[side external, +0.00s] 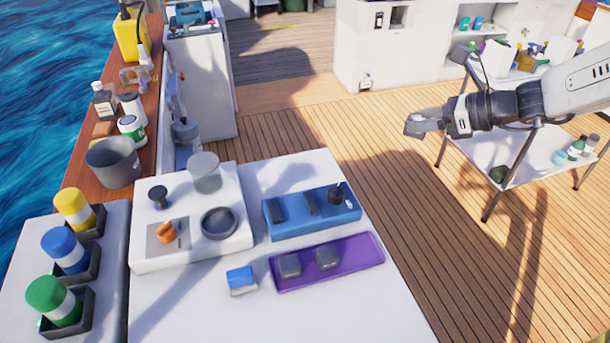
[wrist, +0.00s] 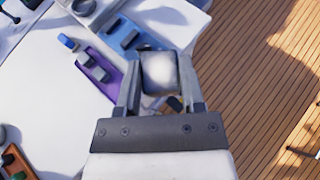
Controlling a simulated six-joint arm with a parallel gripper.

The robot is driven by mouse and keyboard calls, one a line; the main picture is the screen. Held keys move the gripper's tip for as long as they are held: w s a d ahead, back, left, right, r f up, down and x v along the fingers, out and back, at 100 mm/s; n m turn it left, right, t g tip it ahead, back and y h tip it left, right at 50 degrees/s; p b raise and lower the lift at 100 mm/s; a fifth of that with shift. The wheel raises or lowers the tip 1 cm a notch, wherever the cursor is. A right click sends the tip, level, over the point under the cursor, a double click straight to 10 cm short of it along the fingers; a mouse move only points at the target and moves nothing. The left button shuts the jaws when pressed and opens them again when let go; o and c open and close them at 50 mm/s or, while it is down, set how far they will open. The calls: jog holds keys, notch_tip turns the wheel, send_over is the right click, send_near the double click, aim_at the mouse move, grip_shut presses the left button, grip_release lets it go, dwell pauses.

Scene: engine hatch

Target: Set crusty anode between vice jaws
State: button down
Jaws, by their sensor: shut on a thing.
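My gripper (wrist: 160,78) is shut on a pale grey, rough-looking block, the crusty anode (wrist: 160,70), which sits between its two fingers. In the side view my gripper (side external: 417,125) is raised over the deck, right of the white table and well apart from it. A blue fixture (side external: 290,226) with two dark upright blocks and a black knob stands on the table and looks like the vice. It also shows at the upper left of the wrist view (wrist: 128,44). The gap between its dark blocks looks empty.
A purple tray (side external: 350,270) with two grey blocks lies in front of the blue fixture. A blue and white sponge (side external: 241,279) lies left of it. A white stove-like unit (side external: 190,257) with small items is at the left. The air between my gripper and the table looks clear.

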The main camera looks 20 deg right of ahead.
jog(key=s+a+f+n+g+y, duration=0.1)
jog(key=s+a+n+g, duration=0.2)
jog(key=a, duration=0.4)
jog(key=s+a+f+n+g+y, duration=0.2)
jog(key=s+a+n+g, duration=0.2)
jog(key=a, duration=0.4)
jog(key=shift+a+f+n+g+y, duration=0.2)
jog(key=shift+f+n+g+y, duration=0.1)
jog(key=shift+n+g, duration=0.6)
jog(key=shift+w, duration=0.1)
send_over(298, 208)
jog(key=shift+s+f, duration=0.15)
jog(key=shift+f, duration=2.15)
jog(key=shift+s+f, duration=0.1)
jog(key=shift+f, duration=2.2)
jog(key=shift+w+f, duration=0.2)
jog(key=shift+f, duration=1.6)
